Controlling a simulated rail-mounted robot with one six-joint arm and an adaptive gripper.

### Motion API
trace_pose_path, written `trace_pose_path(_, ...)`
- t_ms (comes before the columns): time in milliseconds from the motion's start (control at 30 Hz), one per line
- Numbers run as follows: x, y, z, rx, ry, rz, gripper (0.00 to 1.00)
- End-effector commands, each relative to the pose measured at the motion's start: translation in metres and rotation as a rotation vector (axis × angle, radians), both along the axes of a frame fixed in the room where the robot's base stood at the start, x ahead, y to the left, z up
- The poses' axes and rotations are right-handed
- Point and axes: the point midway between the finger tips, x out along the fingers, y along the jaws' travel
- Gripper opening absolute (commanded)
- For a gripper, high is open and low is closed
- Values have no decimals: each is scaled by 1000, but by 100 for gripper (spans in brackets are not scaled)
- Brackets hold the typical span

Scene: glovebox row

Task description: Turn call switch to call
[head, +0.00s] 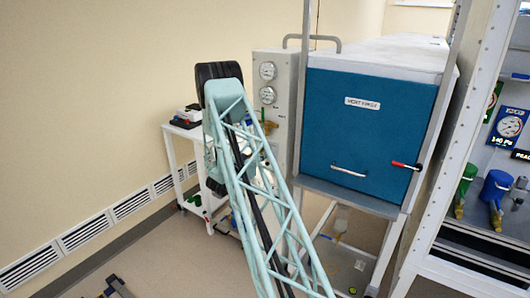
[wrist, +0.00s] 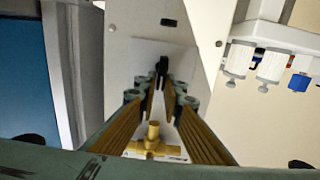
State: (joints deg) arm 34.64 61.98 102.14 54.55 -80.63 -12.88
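In the wrist view, a small black upright switch-like part (wrist: 162,66) stands on a pale plate on the grey panel (wrist: 125,62). I take it for the call switch; its label and setting are not readable. My gripper (wrist: 161,90) points at it, with its two ribbed fingers apart and the black part between or just beyond the tips. I cannot tell whether they touch it. In the head view, the grey gauge panel (head: 286,85) stands left of the blue-fronted cabinet (head: 360,125). My arm hides the gripper and the switch there.
A brass valve (wrist: 153,142) shows low between the fingers in the wrist view. White-and-blue fittings (wrist: 271,62) are at its right. In the head view, a white cart (head: 172,160) stands at left and a metal rack (head: 440,150) at right.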

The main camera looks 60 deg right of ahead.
Motion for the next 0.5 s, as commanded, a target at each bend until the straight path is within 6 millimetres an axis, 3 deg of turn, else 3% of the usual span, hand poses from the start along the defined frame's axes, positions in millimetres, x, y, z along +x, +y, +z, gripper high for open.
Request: trace_pose_path(500,-1,0,-1,1,-22,0,0)
